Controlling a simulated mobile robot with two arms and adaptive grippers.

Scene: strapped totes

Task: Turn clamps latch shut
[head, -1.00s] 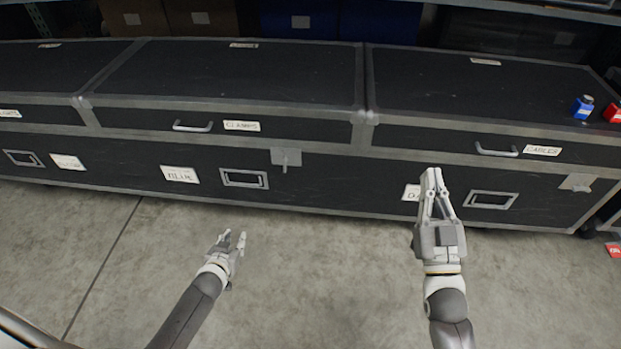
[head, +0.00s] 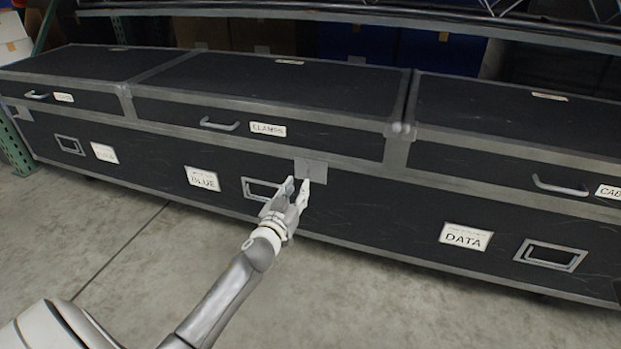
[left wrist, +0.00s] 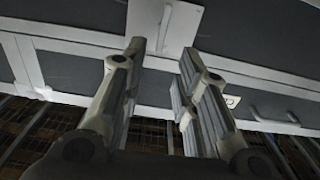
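The clamps lid, with its CLAMPS label (head: 268,129), is the middle lid on the long black case and lies closed. The clamps latch plate (head: 312,166) is a grey plate below that lid's right end. In the left wrist view the plate (left wrist: 184,22) shows with its slim lever (left wrist: 166,27), roughly along the picture's vertical. In the head view the fingers mostly hide the lever. My left gripper (head: 297,184) is just in front of the plate's lower edge. Its fingers (left wrist: 162,62) are apart with nothing between them, and contact cannot be told. My right gripper is out of view.
The DATA label (head: 466,237) and a recessed handle (head: 550,255) are on the case front at right. The BLUE label (head: 202,178) and another recessed handle (head: 262,190) are left of the latch. Concrete floor (head: 360,300) in front is clear. Shelving stands behind.

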